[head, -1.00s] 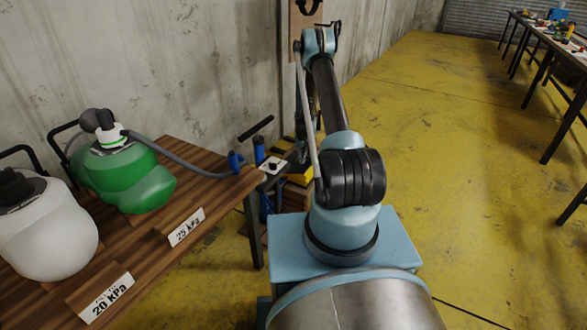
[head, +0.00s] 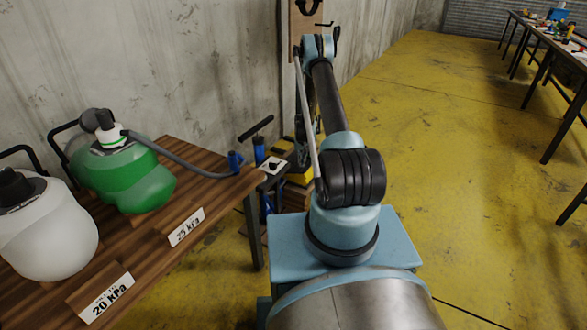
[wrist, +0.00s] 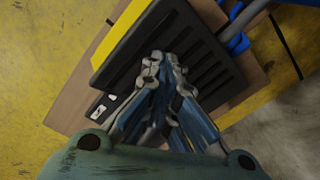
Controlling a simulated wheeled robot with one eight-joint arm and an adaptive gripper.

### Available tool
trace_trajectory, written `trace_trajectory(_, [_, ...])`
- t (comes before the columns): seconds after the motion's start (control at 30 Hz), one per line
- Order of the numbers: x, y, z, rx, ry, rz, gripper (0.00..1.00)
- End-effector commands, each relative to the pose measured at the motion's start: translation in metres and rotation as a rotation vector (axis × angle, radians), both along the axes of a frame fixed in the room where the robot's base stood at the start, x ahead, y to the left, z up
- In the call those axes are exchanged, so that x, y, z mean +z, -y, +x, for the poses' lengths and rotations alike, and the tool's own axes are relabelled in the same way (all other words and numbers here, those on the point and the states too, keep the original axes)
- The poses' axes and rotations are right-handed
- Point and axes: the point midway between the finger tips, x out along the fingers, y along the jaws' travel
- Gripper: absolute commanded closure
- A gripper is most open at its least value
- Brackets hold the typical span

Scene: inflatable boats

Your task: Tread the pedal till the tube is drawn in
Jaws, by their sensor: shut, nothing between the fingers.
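A black ribbed pedal (wrist: 190,45) with a yellow edge fills the middle of the wrist view. My gripper (wrist: 165,62) is shut and empty, with its fingertips over the pedal's ribbed face. I cannot tell whether they touch it. In the head view the pedal's area, with some yellow (head: 299,174), is partly hidden behind my arm, and my gripper is hard to make out there. A grey hose (head: 190,165) runs from the green tank (head: 125,180) to a blue fitting (head: 236,161) at the table edge. I cannot tell whether this hose is the task's tube.
A wooden table (head: 228,188) at the left bears the green tank, a white tank (head: 45,230) and pressure signs. A blue pump with a black handle (head: 256,129) stands beyond its corner, near the concrete wall. Yellow floor (head: 450,150) is open at the right, before long tables.

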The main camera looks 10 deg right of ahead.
Motion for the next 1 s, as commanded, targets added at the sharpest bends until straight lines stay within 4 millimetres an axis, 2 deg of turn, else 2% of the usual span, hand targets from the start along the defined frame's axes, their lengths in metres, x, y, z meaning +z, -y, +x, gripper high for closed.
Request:
trace_trajectory(0.7, [-0.059,0.000,0.000,0.000,0.001,0.001,1.00])
trace_trajectory(0.87, [-0.053,-0.001,0.000,0.000,0.001,0.001,1.00])
trace_trajectory(1.0, [-0.033,0.000,0.000,0.000,0.000,0.001,1.00])
